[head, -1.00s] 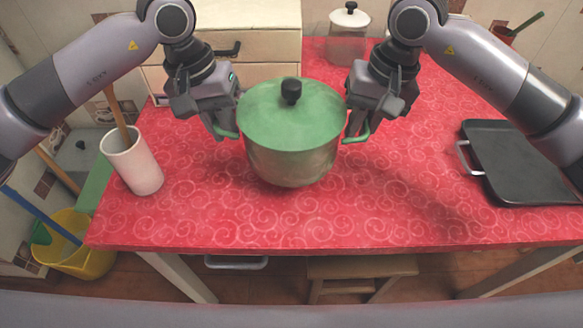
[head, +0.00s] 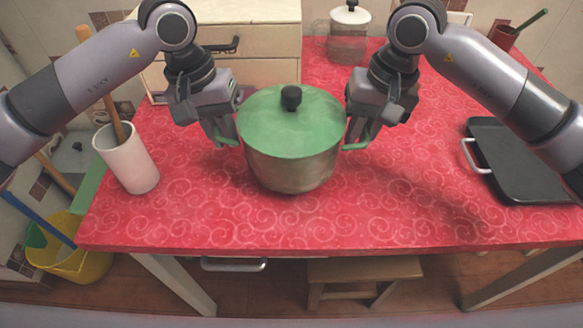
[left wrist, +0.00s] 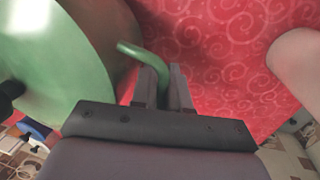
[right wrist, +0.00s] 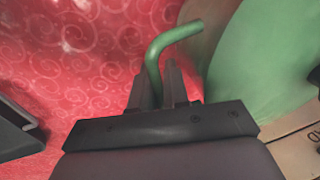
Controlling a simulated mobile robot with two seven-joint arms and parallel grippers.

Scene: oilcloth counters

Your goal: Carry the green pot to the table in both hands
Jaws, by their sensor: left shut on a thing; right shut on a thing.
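The green pot (head: 292,168) has a green lid with a black knob, a metal-coloured body and green side handles. It is upright at the middle of the red table (head: 400,215); whether its base touches the cloth I cannot tell. My left gripper (head: 228,140) is shut on the pot's left handle, which shows between the fingers in the left wrist view (left wrist: 150,58). My right gripper (head: 354,143) is shut on the right handle, which shows between the fingers in the right wrist view (right wrist: 165,48).
A white crock (head: 127,160) with a wooden tool stands left of the pot. A black tray (head: 520,165) with a pale handle lies at the right. A glass jar (head: 349,40) and a cream drawer unit (head: 265,68) are behind. The cloth before the pot is clear. A stool (head: 362,272) is below.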

